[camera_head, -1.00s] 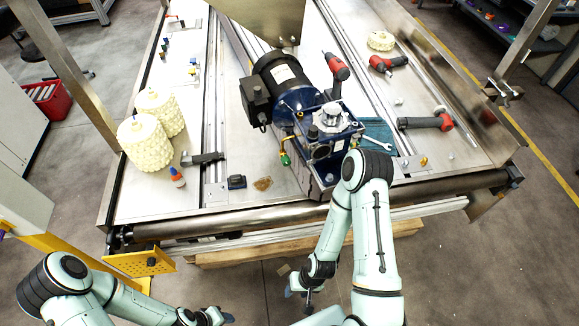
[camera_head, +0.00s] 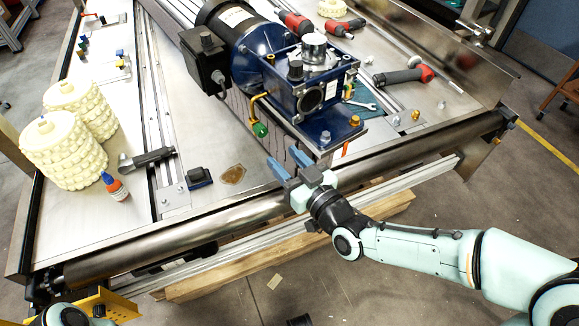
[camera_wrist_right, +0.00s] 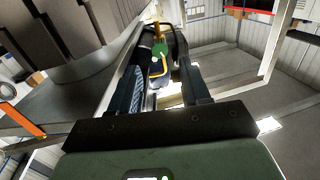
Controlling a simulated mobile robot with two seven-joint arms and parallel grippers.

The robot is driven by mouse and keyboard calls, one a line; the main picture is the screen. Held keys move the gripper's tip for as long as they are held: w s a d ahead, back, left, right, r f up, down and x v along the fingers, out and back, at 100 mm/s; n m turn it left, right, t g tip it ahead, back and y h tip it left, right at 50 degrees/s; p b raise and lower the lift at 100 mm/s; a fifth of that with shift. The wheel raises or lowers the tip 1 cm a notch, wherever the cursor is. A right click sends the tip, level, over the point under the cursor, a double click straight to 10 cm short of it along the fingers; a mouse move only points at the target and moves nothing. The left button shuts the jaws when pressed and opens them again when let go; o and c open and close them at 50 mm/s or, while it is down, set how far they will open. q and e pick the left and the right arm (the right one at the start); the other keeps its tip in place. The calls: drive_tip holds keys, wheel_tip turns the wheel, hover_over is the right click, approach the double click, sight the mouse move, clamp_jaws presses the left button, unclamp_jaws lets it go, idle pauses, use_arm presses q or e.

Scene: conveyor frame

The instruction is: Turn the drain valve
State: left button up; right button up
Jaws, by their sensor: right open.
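The drain valve (camera_head: 261,130) is a small green handle on a yellow pipe at the near side of the blue pump (camera_head: 312,90). In the right wrist view, the green valve (camera_wrist_right: 158,50) shows ahead, between the finger lines, with the yellow pipe around it. My right gripper (camera_head: 289,163) is open and empty, just in front of and below the valve, its blue fingers pointing toward it. It appears apart from the valve. Its fingers (camera_wrist_right: 163,88) also show in the wrist view. Only a piece of my left arm shows at the lower left; its gripper is out of view.
The pump and its motor stand on the conveyor frame, behind its front roller (camera_head: 190,235). A wrench (camera_head: 362,103) and red-black tools (camera_head: 400,76) lie right.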

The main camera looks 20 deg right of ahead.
sight(264, 133)
drive_tip(key=x, duration=0.9)
drive_tip(key=shift+r, duration=0.4)
drive_tip(key=shift+d, duration=0.1)
drive_tip(key=c, duration=0.6)
drive_tip(key=m, duration=0.4)
drive_tip(key=o, duration=0.8)
drive_tip(key=shift+s, duration=0.15)
